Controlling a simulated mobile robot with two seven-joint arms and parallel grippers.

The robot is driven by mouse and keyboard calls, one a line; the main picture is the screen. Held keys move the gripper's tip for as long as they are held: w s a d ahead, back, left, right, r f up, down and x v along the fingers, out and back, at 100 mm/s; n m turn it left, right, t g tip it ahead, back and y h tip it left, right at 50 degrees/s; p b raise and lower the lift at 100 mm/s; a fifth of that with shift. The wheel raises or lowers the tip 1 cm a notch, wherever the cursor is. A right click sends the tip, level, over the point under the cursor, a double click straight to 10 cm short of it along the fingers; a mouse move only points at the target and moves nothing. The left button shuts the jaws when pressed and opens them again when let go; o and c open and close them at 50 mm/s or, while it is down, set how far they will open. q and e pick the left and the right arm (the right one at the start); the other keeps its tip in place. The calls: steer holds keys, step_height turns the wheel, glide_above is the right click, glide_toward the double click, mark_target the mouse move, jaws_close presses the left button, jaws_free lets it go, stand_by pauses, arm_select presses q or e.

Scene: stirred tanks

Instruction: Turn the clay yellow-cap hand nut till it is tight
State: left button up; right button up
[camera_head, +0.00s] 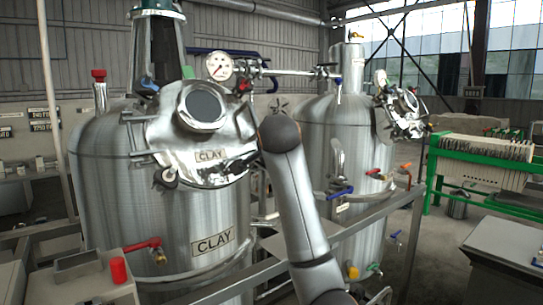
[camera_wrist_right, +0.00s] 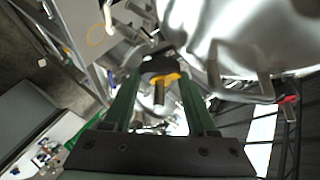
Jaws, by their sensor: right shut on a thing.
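The clay tank (camera_head: 160,215) stands at the left in the head view, with two CLAY labels. Its round steel lid (camera_head: 165,132) with a dark sight glass looks shut. In the right wrist view the yellow-cap hand nut (camera_wrist_right: 173,77) sits between the green fingers of my right gripper (camera_wrist_right: 160,80), its dark body and a metal stud showing. The gripper is shut on it. In the head view my right arm rises in front of the lid's right edge, and it hides the gripper and this nut. How tight the nut is cannot be told. My left gripper is not in view.
A second steel tank (camera_head: 318,140) with an open-looking hatch (camera_head: 402,108) stands to the right. A pressure gauge (camera_head: 219,67) and a pipe are above the lid. A red-handled valve (camera_head: 143,244) is low in front. A green-framed press (camera_head: 485,160) stands far right.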

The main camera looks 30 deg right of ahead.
stand_by(0.4)
steer(key=o, duration=1.4)
steer(key=shift+c, duration=0.2)
steer(key=shift+s, duration=0.1)
steer(key=b+v, duration=0.3)
steer(key=v, duration=0.9)
steer(key=shift+r, duration=0.15)
steer(key=shift+s+a, duration=0.1)
